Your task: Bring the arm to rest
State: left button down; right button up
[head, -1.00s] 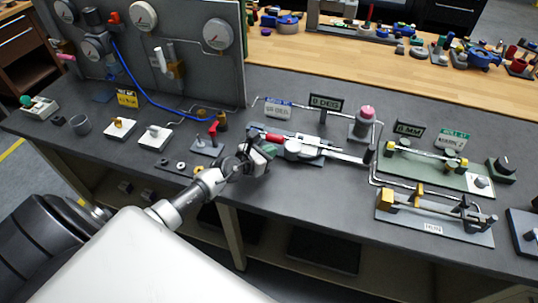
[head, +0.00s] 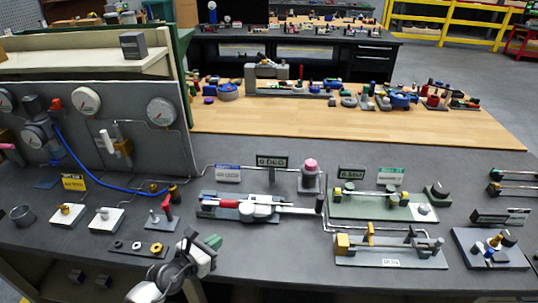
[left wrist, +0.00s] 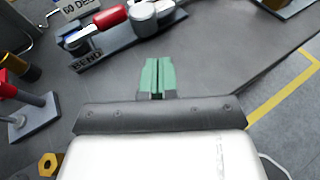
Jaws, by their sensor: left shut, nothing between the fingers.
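My left gripper (head: 212,242) shows at the front edge of the grey bench in the head view, with green fingertips. In the left wrist view its green fingers (left wrist: 157,75) are together, with nothing between them. My right gripper is out of view.
A stand with a red lever (head: 165,212) and a plate with nuts (head: 137,247) sit left of the gripper. A gauge panel (head: 120,110) stands behind. Fixtures on a green plate (head: 375,208) and a grey plate (head: 390,255) stand right. Bare bench lies between.

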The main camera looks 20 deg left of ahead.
pick_arm(q)
notch_tip(320, 180, up, 8)
jog(key=s+n+t+y, duration=0.2)
jog(key=n+t+y, duration=0.25)
jog(key=n, duration=0.65)
jog(key=s+a+n+g+y, duration=0.2)
jog(key=s+n+g+y, duration=0.4)
jog(key=n, duration=1)
jog(key=s+d+f+n+g+h, duration=0.3)
jog(key=s+d+n+g, duration=0.15)
jog(key=s, duration=0.25)
jog(key=s+d+f+n+g+h, duration=0.3)
jog(key=s+d+n+g+h, duration=0.1)
jog(key=s+d+n, duration=0.25)
notch_tip(320, 180, down, 29)
jog(key=s+m+g+b, duration=0.1)
jog(key=s+g+b, duration=0.1)
jog(key=b, duration=0.2)
jog(key=s+a+f+b, duration=0.2)
jog(key=s+f+b, duration=0.1)
jog(key=s+f, duration=1.3)
notch_tip(320, 180, down, 4)
jog(key=shift+a+r+g, duration=0.2)
jog(key=shift+a+g, duration=0.15)
jog(key=shift+g, duration=0.05)
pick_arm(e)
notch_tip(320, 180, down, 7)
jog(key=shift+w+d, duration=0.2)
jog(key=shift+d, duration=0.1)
